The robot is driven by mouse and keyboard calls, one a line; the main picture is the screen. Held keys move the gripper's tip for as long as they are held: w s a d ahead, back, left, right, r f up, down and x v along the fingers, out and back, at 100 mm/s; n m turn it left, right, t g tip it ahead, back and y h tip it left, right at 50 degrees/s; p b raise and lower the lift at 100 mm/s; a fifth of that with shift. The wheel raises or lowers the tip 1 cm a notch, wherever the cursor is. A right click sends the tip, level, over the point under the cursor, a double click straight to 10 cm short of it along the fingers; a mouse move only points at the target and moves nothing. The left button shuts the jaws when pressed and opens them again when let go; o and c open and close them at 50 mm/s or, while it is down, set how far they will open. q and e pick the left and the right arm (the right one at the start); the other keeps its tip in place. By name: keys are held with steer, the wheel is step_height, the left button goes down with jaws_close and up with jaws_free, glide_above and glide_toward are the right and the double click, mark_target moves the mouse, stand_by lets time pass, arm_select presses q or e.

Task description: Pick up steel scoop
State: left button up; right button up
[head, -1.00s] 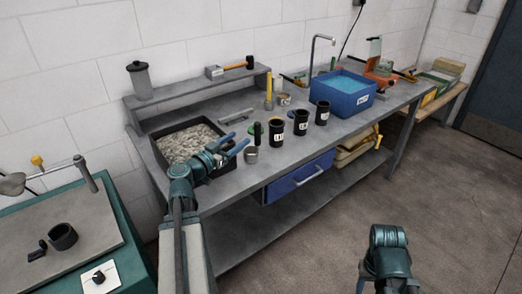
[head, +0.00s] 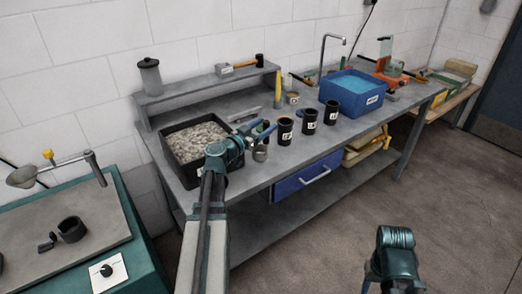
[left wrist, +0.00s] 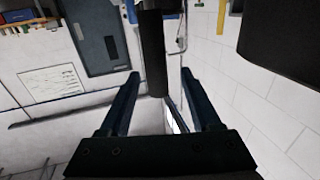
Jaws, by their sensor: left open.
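The steel scoop (head: 260,154) appears as a small metal cup on the grey bench. A dark upright handle (left wrist: 151,50) shows in the left wrist view between the fingers; it seems to be the scoop's, but the join is hidden in the head view. My left gripper (head: 262,131) is open, just above the cup, with its blue fingers around the handle. In the left wrist view the fingers (left wrist: 155,95) stand apart on both sides of the handle, and I see no clear contact. Of my right arm only a link shows at the lower right; its gripper is out of view.
A black tray of pale stones (head: 166,136) lies left of the gripper. Black labelled cups (head: 285,132) stand close on its right. A blue bin (head: 352,94) of blue material stands farther right. A flat metal piece (head: 243,115) lies behind. The front floor is clear.

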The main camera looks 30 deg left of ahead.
arm_select(q)
steer(key=w, duration=0.4)
steer(key=shift+d+r, duration=0.1)
steer(key=shift+d, duration=0.3)
jaws_close()
